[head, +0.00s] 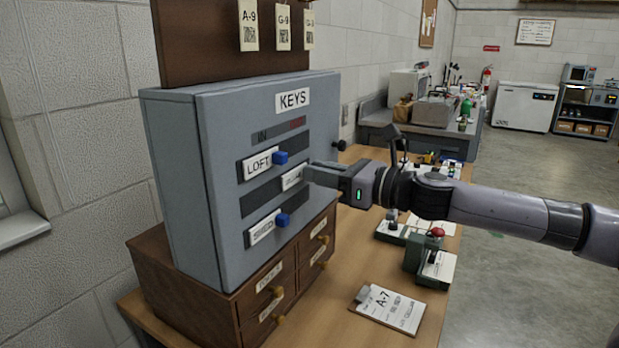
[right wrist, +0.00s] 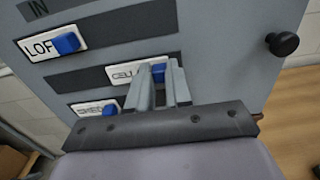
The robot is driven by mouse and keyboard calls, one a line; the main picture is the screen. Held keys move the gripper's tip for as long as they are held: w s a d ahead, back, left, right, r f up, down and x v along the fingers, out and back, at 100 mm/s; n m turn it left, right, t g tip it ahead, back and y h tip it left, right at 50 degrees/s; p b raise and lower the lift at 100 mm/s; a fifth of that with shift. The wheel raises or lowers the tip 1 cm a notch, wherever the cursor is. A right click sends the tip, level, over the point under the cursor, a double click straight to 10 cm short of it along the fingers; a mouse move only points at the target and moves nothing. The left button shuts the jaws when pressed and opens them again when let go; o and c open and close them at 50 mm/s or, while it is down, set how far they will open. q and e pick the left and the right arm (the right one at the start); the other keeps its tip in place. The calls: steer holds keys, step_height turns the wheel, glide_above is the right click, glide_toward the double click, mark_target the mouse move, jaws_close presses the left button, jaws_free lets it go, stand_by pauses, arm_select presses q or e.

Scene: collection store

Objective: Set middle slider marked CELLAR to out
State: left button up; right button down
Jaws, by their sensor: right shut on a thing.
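A grey key cabinet (head: 215,180) has three horizontal slots under a strip reading IN at the left and a red mark at the right. The middle slider's white plate (head: 292,177) sits toward the right part of its slot, with bare dark slot (head: 260,199) to its left. In the right wrist view the plate reads "CELL" (right wrist: 122,73), and its blue knob (right wrist: 158,70) is between my fingers. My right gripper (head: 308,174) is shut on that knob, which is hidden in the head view. My left gripper is not in view.
The LOFT slider (head: 257,164) above and SHED slider (head: 263,229) below sit at the left of their slots. A black knob (right wrist: 283,43) projects from the cabinet's right side. A wooden drawer unit (head: 200,310) supports the cabinet. A clipboard (head: 390,308) lies on the table.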

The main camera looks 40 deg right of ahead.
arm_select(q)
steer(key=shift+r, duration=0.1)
arm_select(e)
steer(key=shift+w+d+r, duration=0.1)
steer(key=shift+d, duration=0.15)
steer(key=c, duration=1)
jaws_free()
steer(key=shift+d, duration=0.15)
steer(key=shift+c, duration=0.2)
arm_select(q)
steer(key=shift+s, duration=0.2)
